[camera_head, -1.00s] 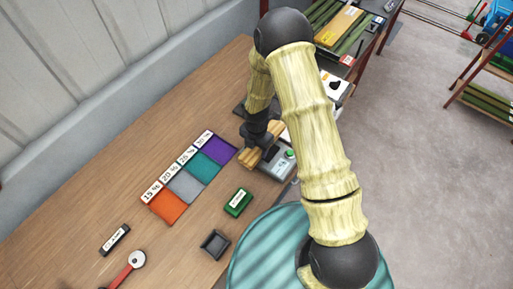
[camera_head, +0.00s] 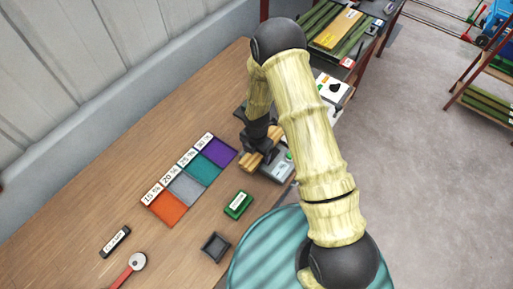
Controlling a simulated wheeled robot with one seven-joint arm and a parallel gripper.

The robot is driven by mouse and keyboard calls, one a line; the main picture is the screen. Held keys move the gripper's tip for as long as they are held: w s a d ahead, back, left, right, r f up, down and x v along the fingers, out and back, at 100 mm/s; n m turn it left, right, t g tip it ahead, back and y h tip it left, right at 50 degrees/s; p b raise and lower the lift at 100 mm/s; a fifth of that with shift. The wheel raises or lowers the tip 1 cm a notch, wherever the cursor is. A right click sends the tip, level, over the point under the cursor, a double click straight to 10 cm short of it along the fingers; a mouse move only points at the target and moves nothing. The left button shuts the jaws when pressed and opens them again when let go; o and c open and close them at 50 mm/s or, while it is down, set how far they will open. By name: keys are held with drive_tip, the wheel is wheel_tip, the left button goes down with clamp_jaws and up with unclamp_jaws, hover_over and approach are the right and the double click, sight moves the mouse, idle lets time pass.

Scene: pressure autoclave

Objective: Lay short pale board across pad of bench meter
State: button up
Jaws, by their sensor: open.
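The bench meter (camera_head: 279,171) is a grey box with a small display and a green button, near the right edge of the wooden bench. The short pale board (camera_head: 251,161) is at the meter's left end, right below my gripper (camera_head: 261,151). The black fingers are open around or just above the board, and they hide its middle. The pad is hidden under the board and fingers, so I cannot tell exactly how the board rests on it.
Orange, grey, teal and purple labelled patches (camera_head: 184,186) lie left of the meter. A green block (camera_head: 238,204), a black tray (camera_head: 215,245) and a black labelled bar (camera_head: 115,241) lie nearer. A white device (camera_head: 332,89) and a rack of boards (camera_head: 340,27) stand beyond.

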drive_tip(key=shift+r, duration=0.2)
wheel_tip(320, 180, up, 12)
drive_tip(key=b, duration=0.3)
drive_tip(key=shift+b, duration=0.3)
idle(0.4)
drive_tip(key=s+d+r+m+t, duration=0.1)
drive_tip(key=s+d+r+m, duration=0.5)
drive_tip(key=m, duration=0.8)
drive_tip(key=s+d+r+m+t, duration=0.1)
drive_tip(key=s+d+r+m, duration=0.5)
drive_tip(key=m, duration=0.8)
drive_tip(key=shift+s+d+r+t, duration=0.3)
drive_tip(key=shift+d+r, duration=0.2)
drive_tip(key=shift+d, duration=0.3)
